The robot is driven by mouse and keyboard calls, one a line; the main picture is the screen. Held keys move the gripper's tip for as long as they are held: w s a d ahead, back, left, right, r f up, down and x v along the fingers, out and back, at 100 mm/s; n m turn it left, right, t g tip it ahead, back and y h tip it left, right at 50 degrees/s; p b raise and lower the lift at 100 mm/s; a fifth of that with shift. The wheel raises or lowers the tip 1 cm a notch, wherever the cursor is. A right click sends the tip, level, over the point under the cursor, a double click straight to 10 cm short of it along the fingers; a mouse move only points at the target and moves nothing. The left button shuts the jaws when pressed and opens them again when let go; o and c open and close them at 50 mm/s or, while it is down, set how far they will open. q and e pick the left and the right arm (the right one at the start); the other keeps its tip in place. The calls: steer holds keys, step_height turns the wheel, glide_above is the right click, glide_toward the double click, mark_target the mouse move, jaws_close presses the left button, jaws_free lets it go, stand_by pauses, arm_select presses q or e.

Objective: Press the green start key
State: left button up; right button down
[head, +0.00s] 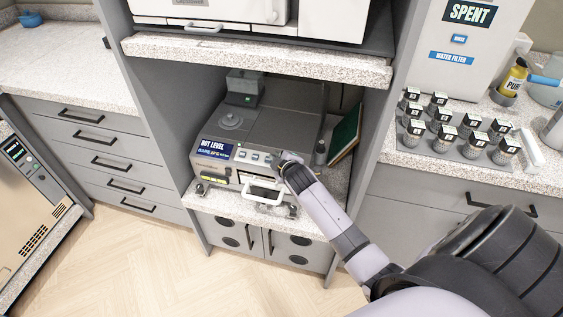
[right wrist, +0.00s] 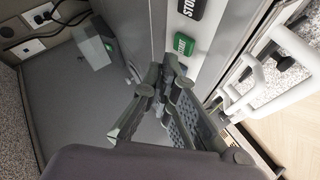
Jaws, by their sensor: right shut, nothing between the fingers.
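The green start key (right wrist: 184,44) shows in the right wrist view on the pale front panel, beside a black stop key (right wrist: 191,6). My right gripper (right wrist: 171,72) is shut and empty, its fingertips just below the green key in that view. I cannot tell whether they touch the panel. In the head view my right gripper (head: 284,163) is at the right part of the front panel of the grey autoclave (head: 285,121), and I cannot make out the green key there. My left gripper is not in view.
A white handle (head: 262,191) juts from the autoclave's front below the panel. A green book-like object (head: 345,133) leans at the bay's right side. A granite shelf (head: 255,62) hangs above. A rack of labelled jars (head: 458,148) stands on the right counter.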

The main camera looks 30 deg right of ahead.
steer(key=shift+f, duration=0.2)
stand_by(0.5)
steer(key=shift+w+d+f, duration=0.1)
steer(key=shift+f, duration=0.1)
steer(key=shift+d+f+b, duration=0.1)
steer(key=shift+f+b, duration=0.2)
steer(key=shift+f, duration=0.1)
stand_by(0.6)
stand_by(0.4)
steer(key=shift+a+r+p, duration=0.25)
steer(key=shift+r+p, duration=0.55)
steer(key=shift+p, duration=0.25)
steer(key=r+p, duration=0.1)
steer(key=s+r+p, duration=0.1)
steer(key=r+p, duration=0.1)
steer(key=a+r+p, duration=0.1)
steer(key=p, duration=0.1)
steer(key=shift+s+a+r, duration=0.1)
steer(key=shift+s+r, duration=0.05)
steer(key=shift+r, duration=0.2)
